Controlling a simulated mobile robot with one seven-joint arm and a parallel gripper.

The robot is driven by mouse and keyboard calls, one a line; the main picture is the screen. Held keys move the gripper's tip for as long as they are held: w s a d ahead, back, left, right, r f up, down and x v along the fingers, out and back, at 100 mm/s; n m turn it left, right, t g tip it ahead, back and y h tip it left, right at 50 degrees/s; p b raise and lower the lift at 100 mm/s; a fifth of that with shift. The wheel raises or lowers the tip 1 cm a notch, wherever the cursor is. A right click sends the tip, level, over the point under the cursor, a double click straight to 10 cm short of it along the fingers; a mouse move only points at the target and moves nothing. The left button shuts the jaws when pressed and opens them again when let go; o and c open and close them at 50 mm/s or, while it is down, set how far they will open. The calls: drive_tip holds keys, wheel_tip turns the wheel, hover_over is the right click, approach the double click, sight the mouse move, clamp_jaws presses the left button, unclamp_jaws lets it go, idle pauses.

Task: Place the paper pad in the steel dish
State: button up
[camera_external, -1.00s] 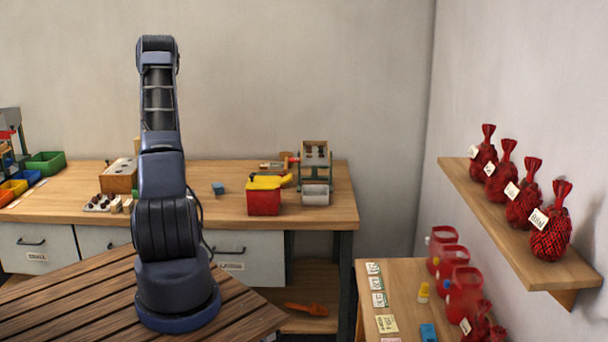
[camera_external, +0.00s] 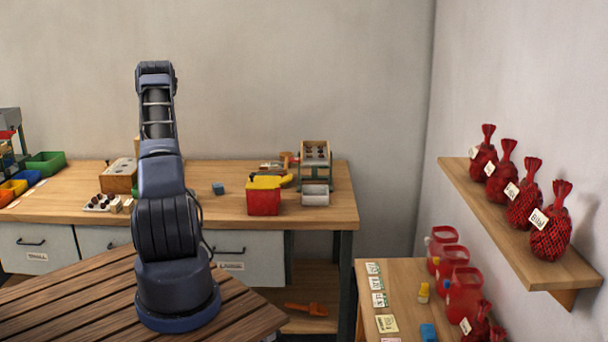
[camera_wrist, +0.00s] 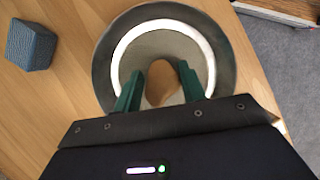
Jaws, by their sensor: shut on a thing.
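In the wrist view the steel dish (camera_wrist: 104,62) is a round grey vessel with a bright white ring inside its rim, standing on the wooden bench. My gripper (camera_wrist: 160,82) is over the dish, its two green fingers on either side of a tan, rounded thing, which I take to be the paper pad (camera_wrist: 160,90). The fingers are shut on it. I cannot tell whether the pad touches the dish floor. In the external view the gripper, pad and dish do not show; my arm stands in front of that part of the bench.
A blue block (camera_wrist: 30,45) sits on the bench left of the dish; it also shows in the external view (camera_external: 218,188). A red box (camera_external: 263,202) with a yellow top and a small stand (camera_external: 316,155) are farther right.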

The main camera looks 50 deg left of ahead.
drive_tip(key=shift+f, duration=0.3)
drive_tip(key=o, duration=0.9)
drive_tip(key=shift+o, duration=0.2)
drive_tip(key=shift+r, duration=0.1)
drive_tip(key=v, duration=1.2)
drive_tip(key=shift+r, duration=0.1)
